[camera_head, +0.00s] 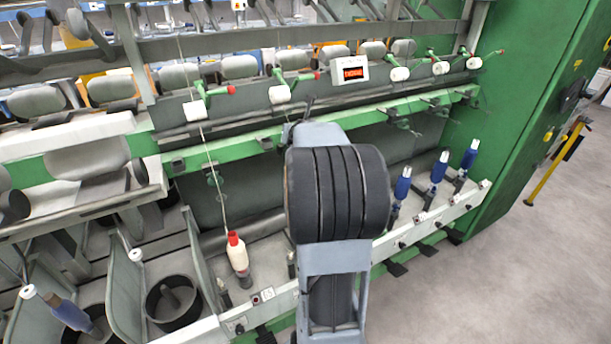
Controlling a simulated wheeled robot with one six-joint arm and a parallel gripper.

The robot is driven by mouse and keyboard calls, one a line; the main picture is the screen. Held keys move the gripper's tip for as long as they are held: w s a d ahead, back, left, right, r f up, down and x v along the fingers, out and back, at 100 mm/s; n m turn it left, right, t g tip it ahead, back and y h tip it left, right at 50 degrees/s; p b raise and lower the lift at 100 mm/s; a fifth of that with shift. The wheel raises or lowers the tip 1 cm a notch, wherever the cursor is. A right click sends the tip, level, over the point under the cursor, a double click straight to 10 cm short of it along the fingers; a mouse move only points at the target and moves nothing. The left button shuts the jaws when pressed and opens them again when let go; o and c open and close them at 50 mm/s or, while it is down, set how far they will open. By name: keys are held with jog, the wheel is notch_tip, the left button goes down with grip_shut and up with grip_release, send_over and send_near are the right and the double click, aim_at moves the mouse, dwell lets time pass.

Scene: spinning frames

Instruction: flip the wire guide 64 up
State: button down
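Several green levers with white rollers and red tips sit along the machine's upper rail; they look like the wire guides. One lever (197,108) is at the left, one (281,93) nearer the middle, and three more (398,73) at the right. I cannot read the number 64 on any of them. A thread runs past the left lever down to a white bobbin with a red top (238,256). My arm stands in the middle and hides part of the machine. A thin dark piece (308,106) beyond it may be my gripper; its fingers cannot be made out.
A small display with red characters (349,70) sits on the upper rail. Blue bobbins (437,170) stand at the lower right. Black round cans (174,301) are at the lower left. A green cabinet (525,100) closes the right side; grey floor (540,240) is free beyond it.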

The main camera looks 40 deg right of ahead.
jog(key=shift+w+d+r, duration=0.1)
jog(key=shift+w+r, duration=0.1)
jog(key=shift+w, duration=0.05)
dwell(0.5)
jog(key=a+f+p+v, duration=0.1)
jog(key=p+v, duration=0.1)
jog(key=v, duration=1.1)
jog(key=shift+f+p, duration=0.2)
jog(key=shift+p, duration=0.2)
